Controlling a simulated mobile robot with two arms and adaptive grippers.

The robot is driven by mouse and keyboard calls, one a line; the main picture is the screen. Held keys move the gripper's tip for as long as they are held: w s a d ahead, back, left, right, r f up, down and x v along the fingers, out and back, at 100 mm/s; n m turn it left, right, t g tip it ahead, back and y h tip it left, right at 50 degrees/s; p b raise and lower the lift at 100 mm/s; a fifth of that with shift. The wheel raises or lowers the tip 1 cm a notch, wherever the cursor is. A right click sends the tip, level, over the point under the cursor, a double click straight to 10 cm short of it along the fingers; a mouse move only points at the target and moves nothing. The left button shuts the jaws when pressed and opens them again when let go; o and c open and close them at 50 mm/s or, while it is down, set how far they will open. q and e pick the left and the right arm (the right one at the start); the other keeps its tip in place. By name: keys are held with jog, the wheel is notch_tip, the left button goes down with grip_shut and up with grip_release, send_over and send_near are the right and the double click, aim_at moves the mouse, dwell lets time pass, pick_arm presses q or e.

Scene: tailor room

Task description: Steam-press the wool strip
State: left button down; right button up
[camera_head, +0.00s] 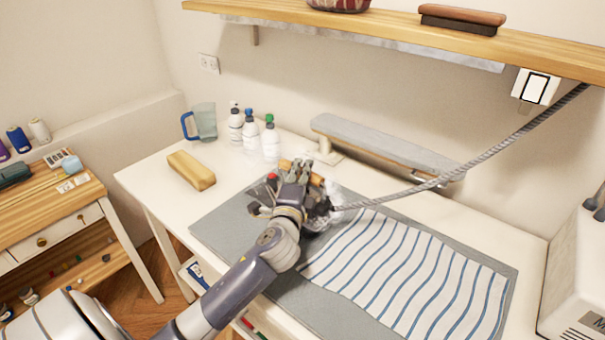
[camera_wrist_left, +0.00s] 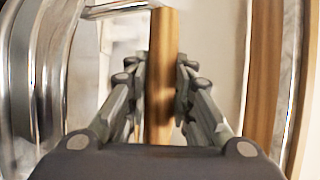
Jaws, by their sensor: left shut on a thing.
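My left gripper (camera_head: 298,174) is shut around the wooden handle (camera_wrist_left: 160,75) of a steam iron, seen close in the left wrist view. In the head view the iron (camera_head: 262,196) is mostly hidden by my gripper, over the left part of a grey pressing mat (camera_head: 217,228). I cannot tell whether its sole touches the mat. Whitish haze shows around it. A white cloth with blue stripes (camera_head: 410,272) lies on the mat, right of the iron. I see no separate wool strip; it may be hidden. My right gripper is not in view.
A grey cord (camera_head: 440,180) runs from the iron to the wall box (camera_head: 534,87). Behind the mat stand a padded board (camera_head: 375,143), several bottles (camera_head: 270,140) and a jug (camera_head: 203,122). A tan block (camera_head: 191,171) lies left. A white machine (camera_head: 580,275) stands right.

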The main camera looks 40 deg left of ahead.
pick_arm(q)
jog(key=shift+s+r, duration=0.15)
jog(key=shift+r, duration=0.35)
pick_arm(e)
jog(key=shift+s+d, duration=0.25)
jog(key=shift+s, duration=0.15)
pick_arm(q)
jog(key=shift+f, duration=0.3)
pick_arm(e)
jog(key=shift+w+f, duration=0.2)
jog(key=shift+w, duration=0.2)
pick_arm(q)
jog(key=shift+f+b, duration=0.75)
jog(key=shift+b, duration=0.05)
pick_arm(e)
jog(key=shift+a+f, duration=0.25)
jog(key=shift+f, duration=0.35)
pick_arm(q)
jog(key=shift+f+b, duration=0.55)
jog(key=shift+f, duration=0.15)
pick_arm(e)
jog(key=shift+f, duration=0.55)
pick_arm(q)
jog(key=shift+s, duration=0.1)
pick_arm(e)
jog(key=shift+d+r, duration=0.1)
